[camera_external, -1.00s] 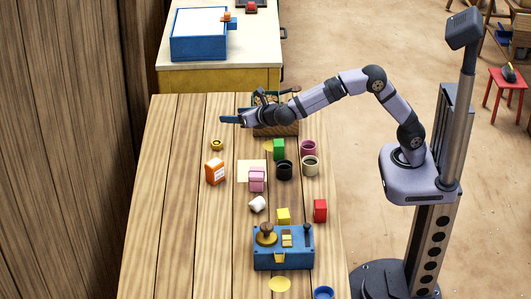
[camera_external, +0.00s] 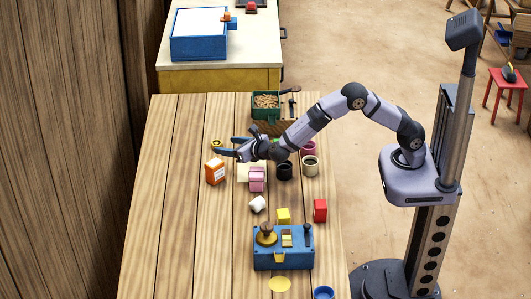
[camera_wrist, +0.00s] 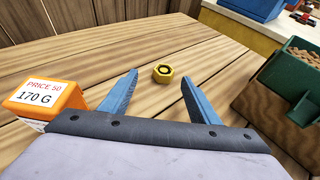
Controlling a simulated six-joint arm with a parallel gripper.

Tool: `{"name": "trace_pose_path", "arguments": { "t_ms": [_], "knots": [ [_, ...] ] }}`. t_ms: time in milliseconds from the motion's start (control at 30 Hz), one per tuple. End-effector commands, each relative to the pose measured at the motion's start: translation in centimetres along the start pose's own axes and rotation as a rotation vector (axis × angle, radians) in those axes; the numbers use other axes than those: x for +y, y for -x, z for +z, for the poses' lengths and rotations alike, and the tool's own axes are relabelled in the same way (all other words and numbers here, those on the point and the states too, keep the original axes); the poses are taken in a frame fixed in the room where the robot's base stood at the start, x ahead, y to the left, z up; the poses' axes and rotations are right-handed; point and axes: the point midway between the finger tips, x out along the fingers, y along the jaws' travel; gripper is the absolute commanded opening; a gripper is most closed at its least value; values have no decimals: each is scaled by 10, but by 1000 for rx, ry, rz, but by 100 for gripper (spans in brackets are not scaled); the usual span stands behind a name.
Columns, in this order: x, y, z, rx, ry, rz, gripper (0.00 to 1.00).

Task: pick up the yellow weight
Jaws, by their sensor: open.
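The yellow weight (camera_external: 216,142) is a small hexagonal piece with a dark ring on top, lying on the wooden table. In the wrist view, the yellow weight (camera_wrist: 163,73) shows ahead, in the gap between the fingertips and apart from both. My gripper (camera_external: 230,147) is open and empty, with two blue fingers. In the outside view its fingertips are just right of the weight.
An orange box (camera_external: 215,171) labelled 170 G stands close to the left finger in the wrist view (camera_wrist: 45,101). A green bin (camera_external: 266,101) of brown pieces is at the back. A pink block (camera_external: 257,180) and dark cup (camera_external: 285,171) stand nearby. The table left of the weight is clear.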

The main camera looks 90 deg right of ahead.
Motion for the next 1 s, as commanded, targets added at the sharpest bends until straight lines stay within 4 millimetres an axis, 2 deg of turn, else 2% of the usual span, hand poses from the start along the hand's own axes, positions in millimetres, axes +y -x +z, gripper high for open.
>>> {"name": "trace_pose_path", "arguments": {
  "t_ms": [100, 333, 700, 1000],
  "knots": [
    [-1, -9, 0, 1, 0, -1, 56],
    [-2, -15, 1, 2, 0, -1, 56],
    [-9, -56, 1, 1, 0, -1, 56],
    [-8, -61, 1, 1, 0, 0, 56]
  ]
}}
